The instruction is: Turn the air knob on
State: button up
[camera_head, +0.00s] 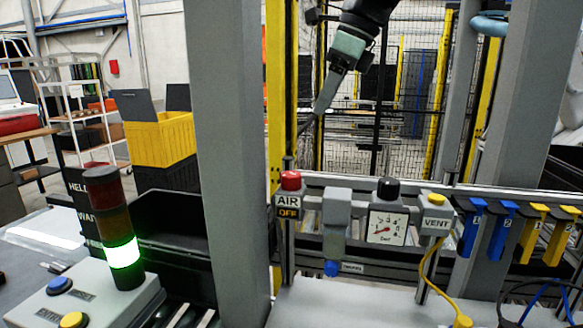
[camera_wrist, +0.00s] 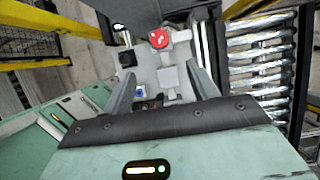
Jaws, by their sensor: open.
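The red air knob (camera_head: 291,181) sits on top of a dark block labelled AIR, with OFF shown in orange below it. It also shows in the wrist view (camera_wrist: 160,38), beyond the fingertips. My gripper (camera_head: 318,112) hangs above and slightly right of the knob in the head view, pointing down and apart from it. In the wrist view my gripper (camera_wrist: 159,72) has its two grey fingers spread apart with nothing held between them. The knob lies above the gap between the fingertips in that picture.
Right of the knob on the rail are a grey unit (camera_head: 336,212), a pressure gauge (camera_head: 388,226) with a black cap and a VENT box (camera_head: 435,222). A thick grey post (camera_head: 229,150) stands left of the knob. Metal rollers (camera_wrist: 258,65) lie at right in the wrist view.

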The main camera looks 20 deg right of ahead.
aim_at(293, 174)
jog(key=p+x, duration=0.1)
jog(key=x, duration=1.5)
jog(key=shift+s, duration=0.1)
jog(key=shift+d, duration=0.1)
jog(key=c, duration=1)
